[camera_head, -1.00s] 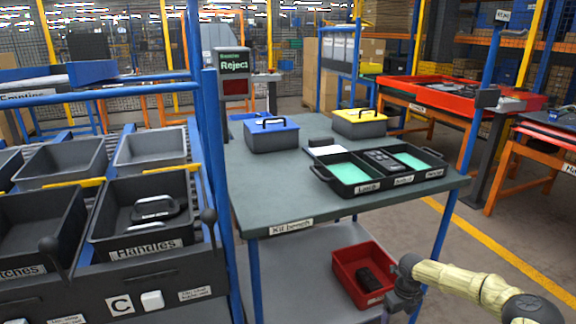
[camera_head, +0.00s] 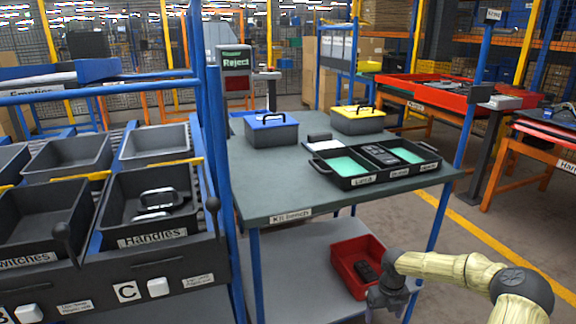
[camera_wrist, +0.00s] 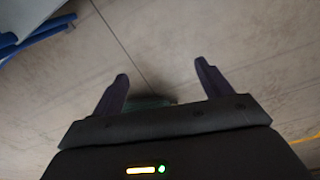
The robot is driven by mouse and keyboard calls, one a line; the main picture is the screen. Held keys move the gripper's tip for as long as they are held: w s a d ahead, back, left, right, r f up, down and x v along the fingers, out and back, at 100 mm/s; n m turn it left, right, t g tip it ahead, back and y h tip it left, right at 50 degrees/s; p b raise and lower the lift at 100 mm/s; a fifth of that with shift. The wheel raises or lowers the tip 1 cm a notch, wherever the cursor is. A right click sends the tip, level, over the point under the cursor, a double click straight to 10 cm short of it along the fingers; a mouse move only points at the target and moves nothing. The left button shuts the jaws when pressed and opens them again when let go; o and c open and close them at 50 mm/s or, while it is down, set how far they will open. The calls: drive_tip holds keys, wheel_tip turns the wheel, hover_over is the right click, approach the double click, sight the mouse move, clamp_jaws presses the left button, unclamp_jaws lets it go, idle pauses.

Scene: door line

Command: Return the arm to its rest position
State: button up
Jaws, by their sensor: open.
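My gripper (camera_wrist: 160,85) is open and empty in the wrist view, with its two dark fingers apart over bare grey floor. In the head view my arm comes in from the bottom right corner. Its wrist end hangs low, in front of the right part of the bench's lower shelf, close to the red bin (camera_head: 360,265). The fingers themselves are hard to make out there, at the bottom edge of the picture.
The kit bench (camera_head: 272,200) carries a black kit tray (camera_head: 376,181), a blue-lidded box (camera_head: 271,133) and a yellow-lidded box (camera_head: 357,121). A blue post (camera_head: 440,215) stands near my arm. A rack with a Handles bin (camera_head: 150,238) is left. Floor right of the bench is clear.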

drive_tip(key=s+a+r+n+t, duration=0.1)
drive_tip(key=s+a+r+n, duration=0.55)
drive_tip(key=n, duration=0.55)
drive_tip(key=s+a+r+n+t, duration=0.1)
drive_tip(key=s+a+r+n, duration=0.2)
drive_tip(key=s+r+n, duration=0.55)
drive_tip(key=s+a+r+n+t, duration=0.1)
drive_tip(key=s+a+r+n, duration=0.55)
drive_tip(key=n, duration=0.85)
wheel_tip(320, 180, up, 34)
drive_tip(key=s+d+m+p, duration=0.1)
drive_tip(key=d+p, duration=0.1)
drive_tip(key=p, duration=3.3)
drive_tip(key=shift+s+r+p, duration=0.2)
drive_tip(key=shift+p, duration=0.1)
drive_tip(key=shift+d, duration=0.1)
